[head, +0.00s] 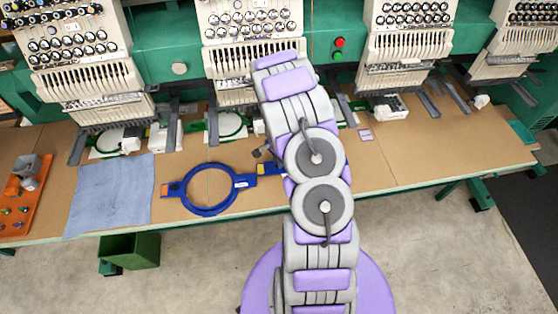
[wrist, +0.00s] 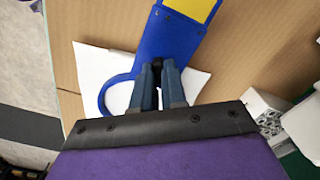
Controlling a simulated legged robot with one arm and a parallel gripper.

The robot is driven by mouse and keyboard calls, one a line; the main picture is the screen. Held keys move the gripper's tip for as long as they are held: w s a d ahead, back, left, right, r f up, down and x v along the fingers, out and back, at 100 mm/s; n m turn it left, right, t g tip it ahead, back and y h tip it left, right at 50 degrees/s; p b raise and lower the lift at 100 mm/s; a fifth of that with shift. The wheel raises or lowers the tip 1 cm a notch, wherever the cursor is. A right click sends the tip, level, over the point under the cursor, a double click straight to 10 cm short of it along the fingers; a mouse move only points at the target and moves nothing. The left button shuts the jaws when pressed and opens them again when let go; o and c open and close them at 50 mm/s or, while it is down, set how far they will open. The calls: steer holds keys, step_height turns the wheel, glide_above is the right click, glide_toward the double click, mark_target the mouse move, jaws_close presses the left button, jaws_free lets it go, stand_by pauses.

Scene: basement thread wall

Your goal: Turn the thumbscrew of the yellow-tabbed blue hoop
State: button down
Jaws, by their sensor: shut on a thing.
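The yellow-tabbed blue hoop shows in the wrist view, with its blue bracket (wrist: 176,42), a curved part of its ring at the left and its yellow tab (wrist: 190,8) at the top edge. My gripper (wrist: 157,68) is shut on a small dark piece at the hoop, which looks like the thumbscrew; the fingers hide most of it. The gripper cannot be made out there.
Another blue hoop (head: 185,205) with an orange tab lies left of my arm. A blue cloth (head: 110,195) and an orange tray (head: 22,215) with small parts lie farther left. Embroidery machine heads (head: 80,65) line the back. White sheet (wrist: 95,63) lies under the held hoop.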

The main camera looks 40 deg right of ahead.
steer(key=m, duration=0.6)
steer(key=shift+m, duration=0.4)
stand_by(0.3)
steer(key=c, duration=1.2)
jaws_free()
steer(key=shift+o, duration=0.2)
step_height(320, 180, up, 17)
steer(key=shift+p, duration=0.4)
steer(key=shift+w+d+r, duration=0.1)
